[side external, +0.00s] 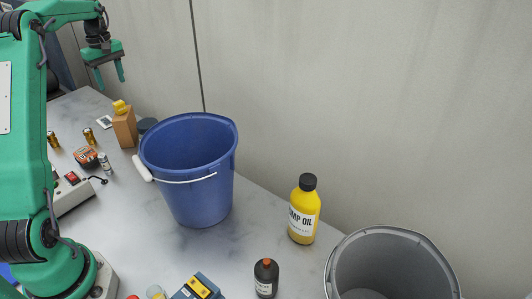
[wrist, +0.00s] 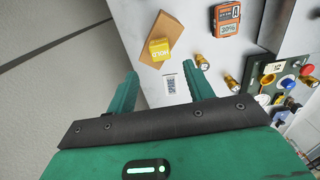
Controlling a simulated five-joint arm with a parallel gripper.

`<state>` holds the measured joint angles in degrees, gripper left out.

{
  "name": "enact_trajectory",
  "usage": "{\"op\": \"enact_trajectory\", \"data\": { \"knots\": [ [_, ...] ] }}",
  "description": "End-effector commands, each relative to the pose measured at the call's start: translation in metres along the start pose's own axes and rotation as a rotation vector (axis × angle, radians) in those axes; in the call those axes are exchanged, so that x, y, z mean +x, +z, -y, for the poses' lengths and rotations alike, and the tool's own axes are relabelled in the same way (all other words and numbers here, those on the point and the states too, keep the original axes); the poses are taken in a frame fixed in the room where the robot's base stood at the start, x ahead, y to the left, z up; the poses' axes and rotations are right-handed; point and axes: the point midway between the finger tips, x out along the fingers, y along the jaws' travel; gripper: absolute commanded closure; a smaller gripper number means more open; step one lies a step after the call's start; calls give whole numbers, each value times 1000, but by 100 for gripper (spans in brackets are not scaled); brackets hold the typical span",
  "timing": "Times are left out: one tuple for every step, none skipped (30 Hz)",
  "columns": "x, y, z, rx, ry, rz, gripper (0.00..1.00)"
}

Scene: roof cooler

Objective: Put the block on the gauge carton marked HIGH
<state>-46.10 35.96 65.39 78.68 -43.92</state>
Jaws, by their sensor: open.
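A yellow block (side external: 120,107) rests on top of a tan carton (side external: 125,128) beside the blue bucket. The wrist view shows the yellow block (wrist: 159,49) with pale lettering that seems to read HOLD, on the tan carton (wrist: 163,30). I cannot read any HIGH marking on the carton. My gripper (side external: 111,80) is open and empty, above and behind the carton in the side view. In the wrist view my gripper (wrist: 162,72) has its fingers spread, with the block and carton beyond the tips.
A blue bucket (side external: 197,180) stands right of the carton. A white printed card (wrist: 172,83), brass cylinders (wrist: 203,62) and an orange-and-black device (wrist: 227,22) lie nearby. A yellow oil bottle (side external: 303,210) and grey bucket (side external: 340,275) are farther right. Bare tabletop lies before the blue bucket.

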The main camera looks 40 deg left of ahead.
Motion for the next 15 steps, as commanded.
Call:
{"op": "enact_trajectory", "data": {
  "knots": [
    [-8,0,0,0,3,-3,48],
    [-12,0,0,0,2,-2,48],
    [-17,-1,-1,0,3,-3,48],
    [-20,0,0,0,2,-2,48],
    [-22,0,0,0,1,-1,48],
    [-26,0,0,0,2,-2,48],
    [-28,0,0,0,2,-2,48],
    [-30,0,0,0,1,-1,48],
    [-32,0,0,0,1,-1,48],
    [-33,0,0,0,1,-1,48],
    [-33,0,0,0,1,-1,48],
    [-34,0,0,0,1,-1,48],
    [-34,0,0,0,1,-1,48],
    [-35,0,0,0,1,-1,48],
    [-35,0,0,0,1,-1,48]
  ]
}}
